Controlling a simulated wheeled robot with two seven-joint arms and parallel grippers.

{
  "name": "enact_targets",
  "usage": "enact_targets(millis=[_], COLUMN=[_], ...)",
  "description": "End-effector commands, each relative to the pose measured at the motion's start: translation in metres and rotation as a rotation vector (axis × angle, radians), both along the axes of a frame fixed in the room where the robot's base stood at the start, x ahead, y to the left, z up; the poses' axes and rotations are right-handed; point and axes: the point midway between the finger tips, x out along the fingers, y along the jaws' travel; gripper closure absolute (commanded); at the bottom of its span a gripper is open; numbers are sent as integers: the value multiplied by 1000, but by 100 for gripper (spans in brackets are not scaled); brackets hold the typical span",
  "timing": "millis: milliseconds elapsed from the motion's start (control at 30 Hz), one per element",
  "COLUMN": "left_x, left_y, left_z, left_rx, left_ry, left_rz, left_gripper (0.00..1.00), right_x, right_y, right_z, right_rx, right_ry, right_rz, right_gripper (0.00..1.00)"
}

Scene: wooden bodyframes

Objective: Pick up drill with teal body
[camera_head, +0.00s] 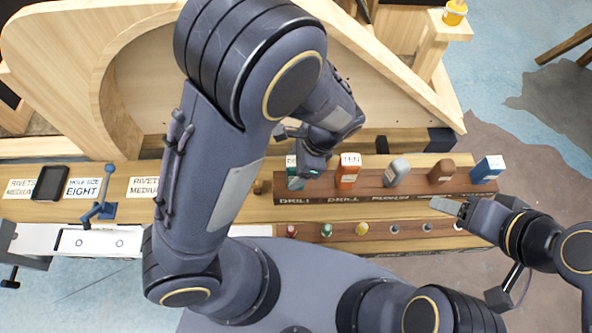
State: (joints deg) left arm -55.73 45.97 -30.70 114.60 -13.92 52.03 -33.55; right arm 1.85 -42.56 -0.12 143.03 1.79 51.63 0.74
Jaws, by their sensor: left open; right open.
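A dark wooden rack (320,197) on the bench holds a row of drills. The drill with the teal body (293,180) stands at its left end, partly hidden by my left gripper. My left gripper (304,158) is open and hangs over the teal drill, very close to it. I cannot tell whether its fingers touch the drill or are around it. My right gripper (450,206) is open and empty, at the front right of the rack, pointing left.
An orange drill (347,175) marked TEN stands close right of the teal one. Grey (397,172), brown (441,172) and blue (487,169) drills follow. Small coloured pieces line the front strip (375,242). A wooden frame (230,80) rises behind. A blue clamp (99,209) is left.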

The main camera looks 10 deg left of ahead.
Motion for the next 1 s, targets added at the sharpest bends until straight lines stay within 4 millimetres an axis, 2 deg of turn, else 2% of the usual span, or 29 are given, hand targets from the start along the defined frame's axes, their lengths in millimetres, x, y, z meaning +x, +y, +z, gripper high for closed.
enact_targets(millis=[133, 400, 833, 1000], left_x=[-2, -2, -2, -1], left_y=[6, 7, 7, 7], left_z=[-15, -17, -17, -16], left_rx=[1, -1, -2, -2], left_ry=[2, -1, -1, -2], left_rz=[2, 1, 1, 1], left_gripper=[33, 33, 89, 90], right_x=[0, 0, 0, 0], right_y=[0, 0, 0, 0], right_z=[1, 0, 0, 1], right_rx=[0, 0, 0, 0], right_ry=[0, 0, 0, 0], right_rz=[0, 0, 0, 0], right_gripper=[40, 40, 40, 40])
